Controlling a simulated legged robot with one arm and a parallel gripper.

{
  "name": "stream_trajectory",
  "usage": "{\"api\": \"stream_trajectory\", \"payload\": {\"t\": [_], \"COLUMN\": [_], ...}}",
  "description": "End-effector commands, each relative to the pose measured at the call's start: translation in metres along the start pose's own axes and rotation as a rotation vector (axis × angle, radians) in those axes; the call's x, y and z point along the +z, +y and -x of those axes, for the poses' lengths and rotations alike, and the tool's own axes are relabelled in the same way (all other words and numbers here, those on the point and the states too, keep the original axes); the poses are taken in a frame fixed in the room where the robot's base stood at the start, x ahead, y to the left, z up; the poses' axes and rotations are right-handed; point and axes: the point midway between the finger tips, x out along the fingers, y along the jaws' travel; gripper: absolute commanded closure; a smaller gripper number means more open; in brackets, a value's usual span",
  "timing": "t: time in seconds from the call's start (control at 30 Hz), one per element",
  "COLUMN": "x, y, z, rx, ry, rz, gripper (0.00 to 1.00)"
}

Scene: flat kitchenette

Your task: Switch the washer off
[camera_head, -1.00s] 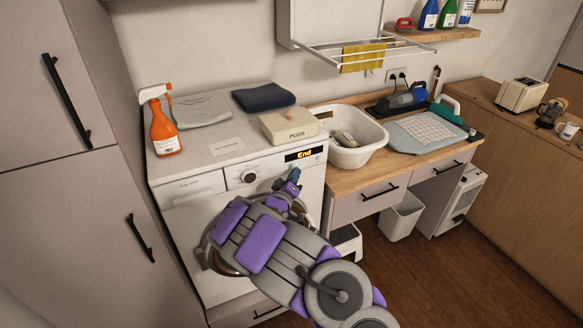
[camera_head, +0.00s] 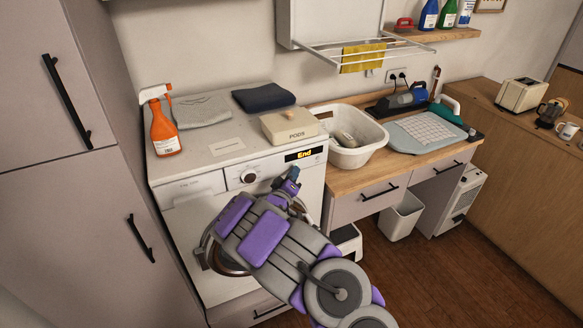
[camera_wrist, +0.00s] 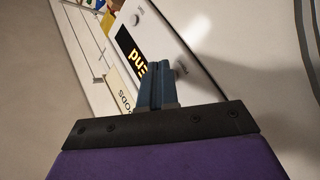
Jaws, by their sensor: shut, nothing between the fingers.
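The white washer (camera_head: 185,222) stands against the wall, with a round dial (camera_head: 249,176) and a lit display (camera_head: 305,155) reading "End" on its front panel. Its door is mostly hidden behind my arm. My gripper (camera_head: 293,172) is shut and empty, in front of the panel just below the display. In the wrist view, the blue fingertips (camera_wrist: 156,68) overlap the edge of the display (camera_wrist: 130,48). A small round button (camera_wrist: 181,72) shows just right of the fingertips, and another (camera_wrist: 136,19) lies farther up the panel. I cannot tell whether the fingers touch the panel.
A PODS box (camera_head: 290,125), folded cloths and an orange spray bottle (camera_head: 163,125) are on the washer top. A white basin (camera_head: 352,155) stands on the wooden counter to the right. A tall cabinet (camera_head: 50,190) is close on the left.

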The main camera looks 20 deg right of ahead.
Motion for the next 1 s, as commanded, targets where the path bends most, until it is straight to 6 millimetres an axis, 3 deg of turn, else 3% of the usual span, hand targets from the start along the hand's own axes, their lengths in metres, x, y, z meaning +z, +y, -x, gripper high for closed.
{"api": "stream_trajectory", "payload": {"t": [0.63,1.0], "x": [-0.0019,0.0022], "y": [-0.0020,0.0049], "z": [-0.0024,0.0060], "rx": [0.000,0.000], "ry": [0.000,0.002], "rz": [0.000,-0.001], "gripper": [1.00,1.00]}}
